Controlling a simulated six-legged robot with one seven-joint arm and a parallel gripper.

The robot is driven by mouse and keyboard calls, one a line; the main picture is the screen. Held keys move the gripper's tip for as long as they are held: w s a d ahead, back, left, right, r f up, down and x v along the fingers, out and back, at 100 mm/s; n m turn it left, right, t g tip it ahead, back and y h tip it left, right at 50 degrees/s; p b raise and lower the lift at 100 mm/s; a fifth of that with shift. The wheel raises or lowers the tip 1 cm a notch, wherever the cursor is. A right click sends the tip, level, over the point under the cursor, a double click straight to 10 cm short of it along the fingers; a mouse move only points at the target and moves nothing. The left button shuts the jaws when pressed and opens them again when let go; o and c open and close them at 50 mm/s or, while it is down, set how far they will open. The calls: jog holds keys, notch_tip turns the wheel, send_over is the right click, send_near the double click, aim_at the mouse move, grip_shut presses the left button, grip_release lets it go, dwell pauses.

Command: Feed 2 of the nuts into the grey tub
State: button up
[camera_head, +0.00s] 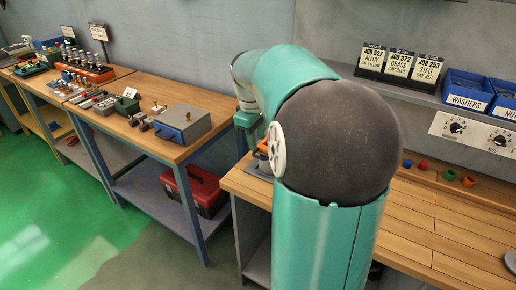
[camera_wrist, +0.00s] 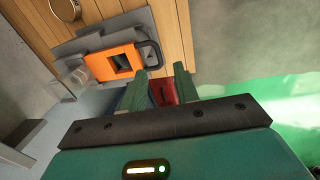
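A blue bin (camera_head: 505,88) with a label starting "NU" stands on the shelf at the right edge of the head view; the frame cuts it off, and I cannot make out single nuts in it. No tub that is clearly the grey one shows. A pale, see-through container (camera_wrist: 72,76) stands beside an orange block in the wrist view; I cannot tell if it is a tub. My gripper (camera_wrist: 161,70) is open, its two green fingers apart with nothing held between them. In the head view my arm hides the gripper and much of the bench behind it.
The orange block (camera_wrist: 117,62) with a dark square opening sits on a grey plate by the bench edge. A washers bin (camera_head: 467,86) is left of the nuts bin. Small coloured pieces (camera_head: 450,175) line the wooden bench (camera_head: 430,235). A red toolbox (camera_head: 196,190) sits on a lower shelf.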

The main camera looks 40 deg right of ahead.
notch_tip(320, 180, up, 7)
jog(key=a, duration=0.1)
jog(key=shift+s, duration=0.15)
dwell(0.8)
